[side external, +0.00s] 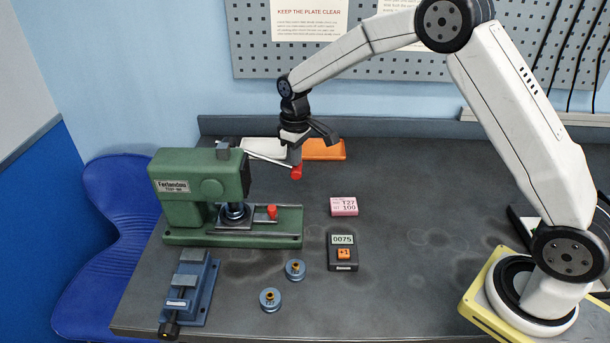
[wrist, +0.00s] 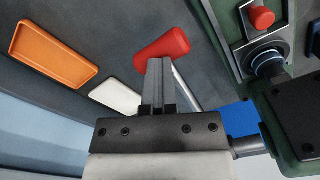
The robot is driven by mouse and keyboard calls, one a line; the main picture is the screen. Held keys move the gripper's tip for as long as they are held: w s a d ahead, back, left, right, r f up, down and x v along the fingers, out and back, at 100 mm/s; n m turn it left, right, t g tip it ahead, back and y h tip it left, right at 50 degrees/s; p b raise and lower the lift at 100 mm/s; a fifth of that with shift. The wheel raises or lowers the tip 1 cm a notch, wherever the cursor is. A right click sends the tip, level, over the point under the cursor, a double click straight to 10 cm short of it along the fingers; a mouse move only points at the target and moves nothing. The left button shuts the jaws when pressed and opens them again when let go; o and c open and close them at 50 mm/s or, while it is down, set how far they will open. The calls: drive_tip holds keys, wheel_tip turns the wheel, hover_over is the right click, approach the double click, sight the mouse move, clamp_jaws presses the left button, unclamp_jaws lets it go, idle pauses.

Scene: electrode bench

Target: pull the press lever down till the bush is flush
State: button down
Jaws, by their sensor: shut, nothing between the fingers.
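The green press (side external: 205,190) stands at the left of the bench. Its lever (side external: 270,160) is a thin metal rod that slopes down to the right and ends in a red knob (side external: 296,172). My gripper (side external: 294,157) is shut and empty, its fingertips just above or against the red knob. In the wrist view the closed fingers (wrist: 159,75) overlap the lower edge of the red knob (wrist: 162,54); I cannot tell whether they touch. The dark round part under the press ram (side external: 235,212) shows, but the bush's seating is too small to judge.
A red-knobbed stop (side external: 272,212) sits on the press base. White and orange trays (side external: 325,150) lie behind. The bench's middle is clear.

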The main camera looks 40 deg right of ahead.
sight(292, 167)
drive_tip(key=shift+w+a+f, duration=0.1)
drive_tip(key=shift+f, duration=0.35)
drive_tip(key=shift+w+a+f, duration=0.1)
drive_tip(key=shift+f, duration=0.3)
idle(0.3)
drive_tip(key=shift+w+a+f, duration=0.1)
drive_tip(key=shift+f, duration=0.2)
drive_tip(key=shift+a+f, duration=0.1)
drive_tip(key=shift+f, duration=0.3)
idle(0.5)
